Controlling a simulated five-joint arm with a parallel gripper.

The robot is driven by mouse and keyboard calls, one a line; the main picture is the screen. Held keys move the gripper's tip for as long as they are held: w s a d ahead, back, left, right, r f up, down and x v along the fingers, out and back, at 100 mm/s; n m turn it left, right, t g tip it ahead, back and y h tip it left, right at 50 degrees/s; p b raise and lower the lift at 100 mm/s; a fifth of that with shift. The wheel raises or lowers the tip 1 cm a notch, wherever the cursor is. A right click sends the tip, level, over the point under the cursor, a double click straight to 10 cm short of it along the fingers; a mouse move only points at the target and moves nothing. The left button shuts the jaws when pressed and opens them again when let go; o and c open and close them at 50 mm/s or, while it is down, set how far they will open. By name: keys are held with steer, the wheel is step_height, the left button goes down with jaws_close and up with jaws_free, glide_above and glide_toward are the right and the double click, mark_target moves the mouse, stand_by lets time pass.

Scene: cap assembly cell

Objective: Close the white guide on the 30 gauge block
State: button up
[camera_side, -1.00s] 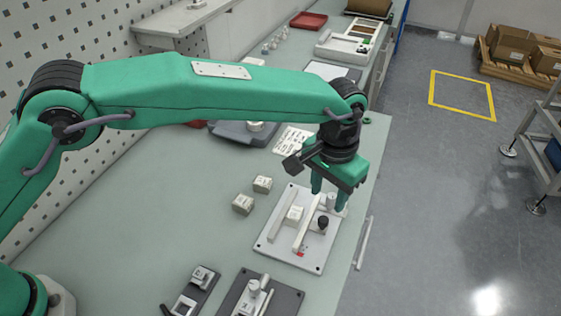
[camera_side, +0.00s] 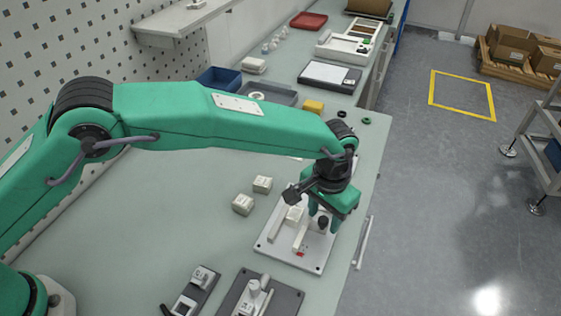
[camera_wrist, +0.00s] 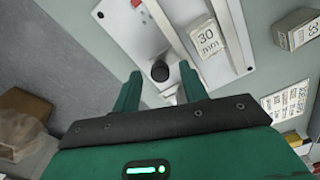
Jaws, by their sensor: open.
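The block marked 30 mm (camera_wrist: 207,40) sits on the light fixture plate (camera_side: 285,258) between two white bars. It also shows in the side view (camera_side: 294,214). The bar nearer the black knob, apparently the white guide (camera_wrist: 167,32), shows a narrow gap to the block. In the side view this guide (camera_side: 300,237) runs beside the knob. The other bar (camera_wrist: 234,32) lies close along the block's far side. My gripper (camera_wrist: 160,71) is open, its fingers on either side of the black knob (camera_wrist: 159,72). I cannot tell whether they touch it.
Two small labelled blocks (camera_side: 242,204) (camera_side: 262,184) stand on the bench left of the plate. Two dark fixtures (camera_side: 190,293) (camera_side: 262,296) lie at the front. A metal handle (camera_side: 362,243) runs along the bench's right edge. The bench farther left is clear.

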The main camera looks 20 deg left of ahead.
mark_target(315, 225)
steer(key=shift+f, duration=0.2)
steer(key=c, duration=0.9)
steer(key=shift+a, duration=0.8)
steer(key=o, duration=0.9)
steer(key=shift+r, duration=0.15)
step_height(315, 225, up, 8)
steer(key=shift+f, duration=0.2)
